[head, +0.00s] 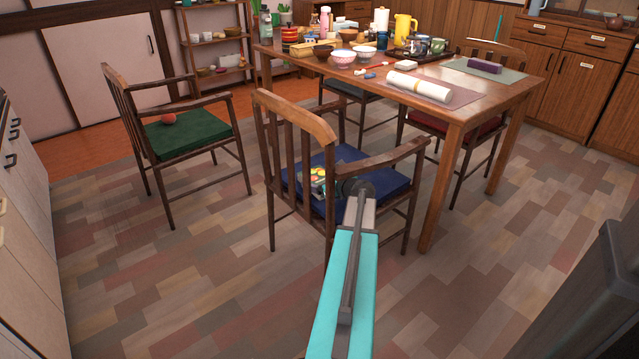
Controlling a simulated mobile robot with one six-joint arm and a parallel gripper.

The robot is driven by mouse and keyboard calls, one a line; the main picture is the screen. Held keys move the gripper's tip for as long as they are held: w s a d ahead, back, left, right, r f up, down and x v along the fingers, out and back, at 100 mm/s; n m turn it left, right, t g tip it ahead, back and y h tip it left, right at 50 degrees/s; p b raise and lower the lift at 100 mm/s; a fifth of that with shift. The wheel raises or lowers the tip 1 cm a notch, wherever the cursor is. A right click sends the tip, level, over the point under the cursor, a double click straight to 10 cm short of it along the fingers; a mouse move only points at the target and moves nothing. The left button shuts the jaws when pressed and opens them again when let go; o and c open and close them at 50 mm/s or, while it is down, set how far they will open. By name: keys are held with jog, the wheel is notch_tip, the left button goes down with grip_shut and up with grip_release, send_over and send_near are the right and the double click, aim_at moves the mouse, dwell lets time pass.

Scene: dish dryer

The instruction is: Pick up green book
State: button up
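I see no book that I can clearly make out as green. A small flat item with green, yellow and pale patches (318,180) lies on the blue seat cushion (385,176) of the near wooden chair; it is too small to tell what it is. My arm reaches forward from the bottom of the head view, and its dark end (356,187) shows in front of that cushion, just right of the patchy item. I cannot make out fingers there or anything held. Part of the cushion is hidden behind my arm.
A wooden table (470,101) behind the near chair holds cups, bowls, a paper roll (419,86) and a purple box (484,66). A chair with a green cushion (195,136) and a red ball (168,119) stands left.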

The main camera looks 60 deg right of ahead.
jog(key=c, duration=0.7)
jog(key=shift+w+r+p, duration=0.1)
jog(key=shift+r+p, duration=0.1)
jog(key=shift+p, duration=0.45)
